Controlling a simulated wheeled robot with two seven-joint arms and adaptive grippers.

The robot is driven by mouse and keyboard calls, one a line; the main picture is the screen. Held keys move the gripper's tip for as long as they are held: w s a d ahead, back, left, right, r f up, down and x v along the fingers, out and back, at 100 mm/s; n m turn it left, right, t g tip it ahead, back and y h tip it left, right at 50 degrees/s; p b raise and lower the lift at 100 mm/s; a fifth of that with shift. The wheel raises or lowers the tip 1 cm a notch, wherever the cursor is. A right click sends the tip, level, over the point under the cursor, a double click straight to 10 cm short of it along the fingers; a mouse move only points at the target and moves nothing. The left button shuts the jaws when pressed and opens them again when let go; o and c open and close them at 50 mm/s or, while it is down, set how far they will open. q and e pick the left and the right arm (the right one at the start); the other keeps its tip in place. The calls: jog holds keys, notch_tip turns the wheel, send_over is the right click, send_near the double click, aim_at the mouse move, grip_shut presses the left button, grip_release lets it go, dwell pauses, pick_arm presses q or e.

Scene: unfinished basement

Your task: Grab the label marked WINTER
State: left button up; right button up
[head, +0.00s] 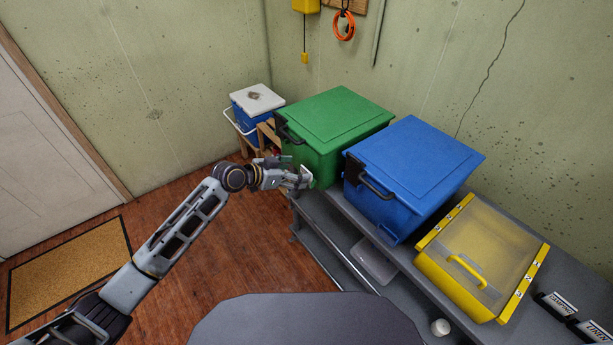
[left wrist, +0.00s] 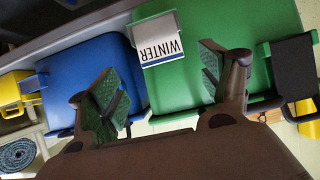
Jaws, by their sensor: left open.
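My right gripper is not in view.
A blue bin (head: 415,165) and a yellow bin with a clear lid (head: 487,250) stand along the grey shelf (head: 345,225). Labels CAMPING (head: 557,304) and LINEN (head: 594,331) stand at the right end. A blue-white cooler (head: 256,102) is behind.

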aim_at(306, 170)
pick_arm(q)
jog(key=shift+x, duration=2.3)
jog(key=shift+w, duration=0.15)
jog(key=c, duration=0.9)
jog(key=shift+c, duration=0.3)
jog(key=shift+r, duration=0.1)
